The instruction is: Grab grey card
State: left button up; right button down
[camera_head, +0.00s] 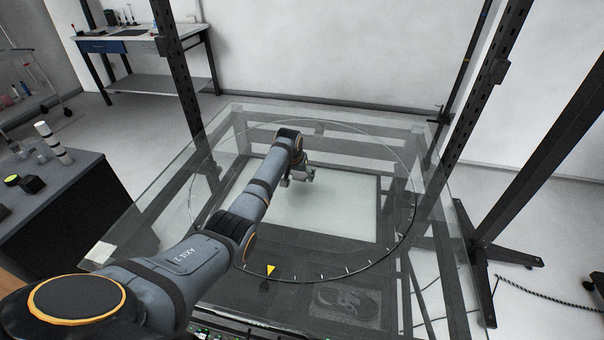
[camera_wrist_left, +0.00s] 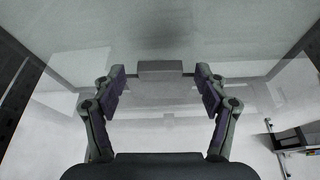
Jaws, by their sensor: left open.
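A small grey rectangle (camera_wrist_left: 160,68), which looks like the grey card, shows in the left wrist view just beyond and between my fingertips. I cannot make it out clearly in the head view, where my arm and wrist cover part of the glass. My left gripper (camera_wrist_left: 161,84) is open, with one finger on each side and nothing held between them. In the head view my left gripper (camera_head: 302,176) is over the back middle of the round turntable area. I cannot tell its exact height above the glass. My right gripper is not in view.
The glass table (camera_head: 400,140) has a thin marked ring and a yellow triangle marker (camera_head: 271,270) at its front. Dark frame posts (camera_head: 180,80) stand around it. A dark cabinet (camera_head: 70,205) is at left, a workbench (camera_head: 140,38) behind. The glass right of my gripper looks clear.

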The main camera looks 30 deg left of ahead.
pick_arm(q)
jog(key=shift+r, duration=0.1)
jog(key=c, duration=1)
jog(key=shift+c, duration=0.2)
notch_tip(320, 180, up, 3)
jog(key=shift+a+r+b, duration=0.1)
jog(key=shift+r+b, duration=0.05)
jog(key=shift+b, duration=0.35)
jog(key=s+a+r+b, duration=0.2)
jog(key=s+a+r, duration=0.4)
jog(key=s+r, duration=0.3)
jog(key=s, duration=0.3)
jog(key=shift+s+a+r, duration=0.2)
jog(key=shift+a+r, duration=0.05)
jog(key=shift+a, duration=0.1)
